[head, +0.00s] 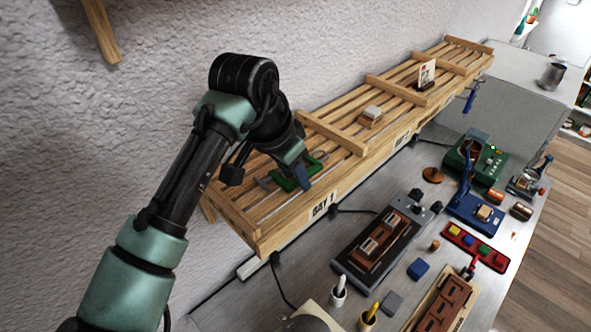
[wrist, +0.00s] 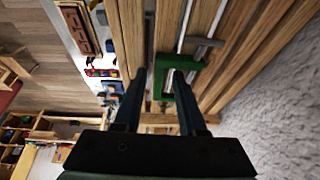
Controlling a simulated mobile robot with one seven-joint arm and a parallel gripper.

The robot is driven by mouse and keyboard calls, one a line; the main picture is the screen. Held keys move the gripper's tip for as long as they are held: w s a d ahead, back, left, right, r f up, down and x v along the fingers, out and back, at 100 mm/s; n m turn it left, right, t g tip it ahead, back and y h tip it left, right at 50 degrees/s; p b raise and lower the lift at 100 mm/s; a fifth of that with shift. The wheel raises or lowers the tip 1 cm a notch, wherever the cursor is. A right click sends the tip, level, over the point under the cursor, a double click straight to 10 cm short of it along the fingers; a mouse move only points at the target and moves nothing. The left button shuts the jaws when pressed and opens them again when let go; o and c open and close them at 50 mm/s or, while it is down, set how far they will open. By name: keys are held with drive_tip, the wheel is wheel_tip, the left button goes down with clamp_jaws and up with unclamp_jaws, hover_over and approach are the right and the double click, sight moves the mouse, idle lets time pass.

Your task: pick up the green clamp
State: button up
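In the wrist view, the clamp (wrist: 190,67) shows a green frame with a grey screw and crossbar. My gripper (head: 300,177) is low over the shelf at the clamp and hides part of it. In the wrist view, my gripper (wrist: 160,78) is open. Its right finger overlaps the green frame, part of which shows between the fingers. The left finger stands apart from the clamp. I cannot tell whether the right finger touches it.
The wooden shelf (head: 343,139) has raised crossbars and runs along the textured wall. A pale block (head: 372,113) and a small card (head: 426,73) stand farther along it. The workbench below holds a dark tray (head: 380,250), a blue block (head: 418,269) and several tools.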

clamp_jaws()
drive_tip(key=shift+s+d+r+b, duration=0.1)
drive_tip(key=shift+r+b, duration=0.1)
drive_tip(key=shift+b, duration=0.35)
drive_tip(key=shift+d+r+b, duration=0.1)
drive_tip(key=shift+r+b, duration=0.05)
drive_tip(key=shift+b, duration=0.3)
wheel_tip(320, 180, up, 6)
drive_tip(key=b, duration=0.4)
drive_tip(key=s+d+b, duration=0.5)
drive_tip(key=s+d, duration=0.8)
drive_tip(key=s, duration=0.1)
drive_tip(key=shift+d+r, duration=0.25)
drive_tip(key=shift+d, duration=0.15)
